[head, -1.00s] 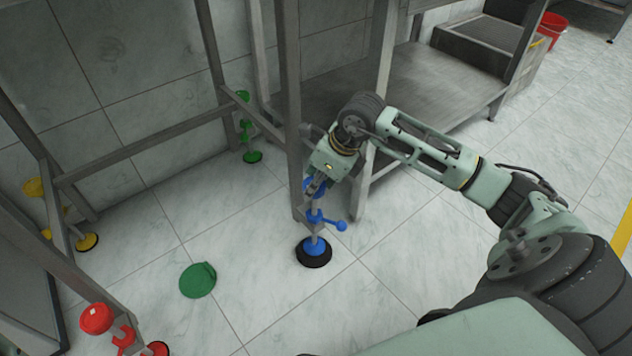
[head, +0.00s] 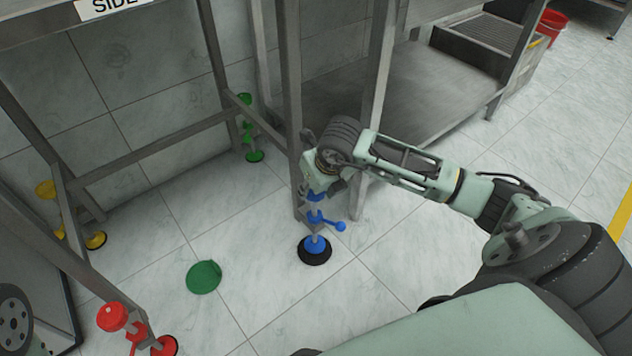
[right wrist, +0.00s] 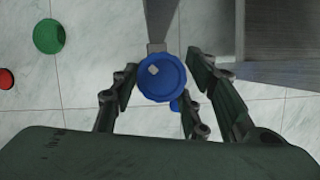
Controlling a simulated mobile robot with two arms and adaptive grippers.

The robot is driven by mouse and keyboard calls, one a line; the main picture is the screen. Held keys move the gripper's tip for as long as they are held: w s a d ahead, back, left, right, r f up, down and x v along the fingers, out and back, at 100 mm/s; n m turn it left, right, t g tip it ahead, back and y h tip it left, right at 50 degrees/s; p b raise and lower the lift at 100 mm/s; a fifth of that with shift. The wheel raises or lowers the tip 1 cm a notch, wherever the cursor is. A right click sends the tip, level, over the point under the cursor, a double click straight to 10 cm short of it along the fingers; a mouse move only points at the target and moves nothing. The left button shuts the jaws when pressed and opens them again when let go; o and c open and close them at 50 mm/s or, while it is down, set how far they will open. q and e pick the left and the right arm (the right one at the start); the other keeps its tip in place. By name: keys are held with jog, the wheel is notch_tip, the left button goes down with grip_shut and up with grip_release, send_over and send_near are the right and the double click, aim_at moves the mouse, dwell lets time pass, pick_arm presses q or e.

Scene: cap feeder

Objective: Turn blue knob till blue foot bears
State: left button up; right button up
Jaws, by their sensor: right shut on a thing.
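The blue knob (head: 316,196) sits at the top of the blue foot's stem, beside the grey frame leg. In the right wrist view the knob (right wrist: 165,84) is a round blue disc with a small pale mark. My right gripper (head: 318,188) comes down from above and is shut on the knob, its fingers on both sides of it. The blue foot (head: 315,244) stands below with a black pad at floor level; I cannot tell whether it bears. A blue lever (head: 339,226) sticks out to the right of the stem. My left gripper is not in view.
Green (head: 254,156), yellow (head: 95,240) and red (head: 165,346) feet stand at other legs. A red knob (head: 112,316) shows at front left. A green disc (head: 204,277) lies on the floor. Grey frame legs (head: 293,100) rise close to my right arm.

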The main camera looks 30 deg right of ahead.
jog(key=shift+a+m, duration=0.25)
jog(key=shift+m, duration=0.25)
jog(key=o, duration=1.1)
jog(key=shift+o, duration=0.2)
jog(key=shift+d, duration=0.1)
jog(key=v, duration=1.2)
